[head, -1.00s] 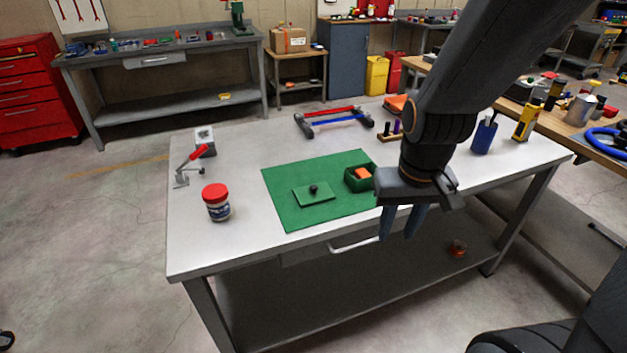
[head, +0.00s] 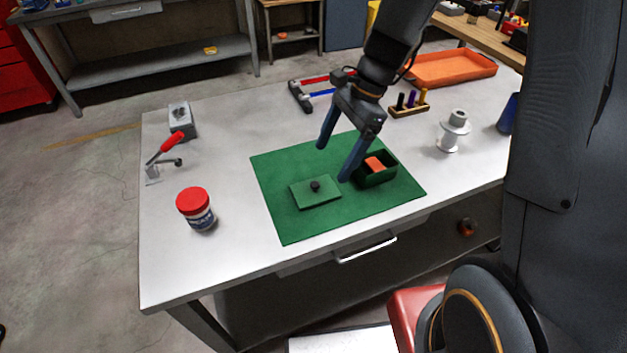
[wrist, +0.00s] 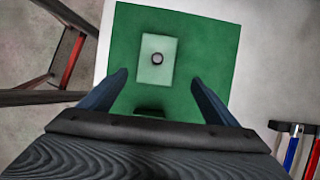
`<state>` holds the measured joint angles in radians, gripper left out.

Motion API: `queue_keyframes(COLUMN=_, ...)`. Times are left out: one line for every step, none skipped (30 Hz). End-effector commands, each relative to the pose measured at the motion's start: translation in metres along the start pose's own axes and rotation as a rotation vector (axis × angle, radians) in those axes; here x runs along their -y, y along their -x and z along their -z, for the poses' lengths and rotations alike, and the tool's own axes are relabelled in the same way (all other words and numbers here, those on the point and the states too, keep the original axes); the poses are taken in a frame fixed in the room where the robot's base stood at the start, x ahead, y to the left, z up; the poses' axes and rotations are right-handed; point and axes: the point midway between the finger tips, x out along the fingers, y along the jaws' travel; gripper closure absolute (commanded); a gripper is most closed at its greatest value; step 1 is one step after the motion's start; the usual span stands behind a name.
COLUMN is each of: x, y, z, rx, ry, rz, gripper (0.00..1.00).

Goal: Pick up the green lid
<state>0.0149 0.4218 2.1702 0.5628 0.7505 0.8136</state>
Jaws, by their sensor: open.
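The green lid (head: 318,193) is a flat plate with a dark round knob, lying on the green mat (head: 282,219). It also shows in the wrist view (wrist: 153,71), ahead of the fingers. My gripper (head: 333,160) is open and empty above the mat, just behind and above the lid in the head view. In the wrist view its two blue fingers (wrist: 158,82) point at either side of the lid. A green box (head: 384,176) with an orange block (head: 374,164) in it sits on the mat right of the lid. In the wrist view my gripper body hides most of the box.
A jar with a red lid (head: 196,208) stands left of the mat. A red-handled clamp (head: 170,146) is behind it. A red and blue handled frame (head: 318,91), a small rack (head: 409,106) and a white spool (head: 453,131) stand behind and right. The bench left of the mat is mostly clear.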

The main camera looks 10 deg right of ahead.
Motion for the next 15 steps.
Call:
queue_keyframes(x=0.000, y=-0.003, z=0.000, rx=0.004, ry=-0.010, rz=-0.001, gripper=0.17)
queue_keyframes(x=0.000, y=-0.006, z=0.001, rx=0.005, ry=-0.014, rz=-0.002, gripper=0.17)
queue_keyframes(x=0.000, y=-0.010, z=0.001, rx=0.007, ry=-0.016, rz=-0.002, gripper=0.17)
queue_keyframes(x=-0.001, y=-0.013, z=0.001, rx=0.007, ry=-0.016, rz=-0.002, gripper=0.17)
queue_keyframes(x=-0.001, y=-0.016, z=0.001, rx=0.006, ry=-0.016, rz=-0.002, gripper=0.17)
queue_keyframes(x=-0.001, y=-0.020, z=0.001, rx=0.005, ry=-0.016, rz=-0.002, gripper=0.17)
queue_keyframes(x=-0.001, y=-0.023, z=0.002, rx=0.005, ry=-0.016, rz=-0.002, gripper=0.17)
queue_keyframes(x=-0.002, y=-0.025, z=0.002, rx=0.005, ry=-0.016, rz=-0.002, gripper=0.17)
queue_keyframes(x=-0.002, y=-0.028, z=0.002, rx=0.005, ry=-0.014, rz=-0.001, gripper=0.17)
queue_keyframes(x=-0.003, y=-0.030, z=0.002, rx=0.004, ry=-0.014, rz=-0.001, gripper=0.17)
queue_keyframes(x=-0.004, y=-0.034, z=0.002, rx=0.005, ry=-0.014, rz=-0.003, gripper=0.17)
queue_keyframes(x=-0.006, y=-0.038, z=0.002, rx=0.005, ry=-0.014, rz=-0.004, gripper=0.17)
queue_keyframes(x=-0.007, y=-0.042, z=0.002, rx=0.004, ry=-0.014, rz=-0.004, gripper=0.17)
queue_keyframes(x=-0.008, y=-0.047, z=0.002, rx=0.005, ry=-0.013, rz=-0.005, gripper=0.17)
queue_keyframes(x=-0.009, y=-0.052, z=0.002, rx=0.005, ry=-0.013, rz=-0.005, gripper=0.17)
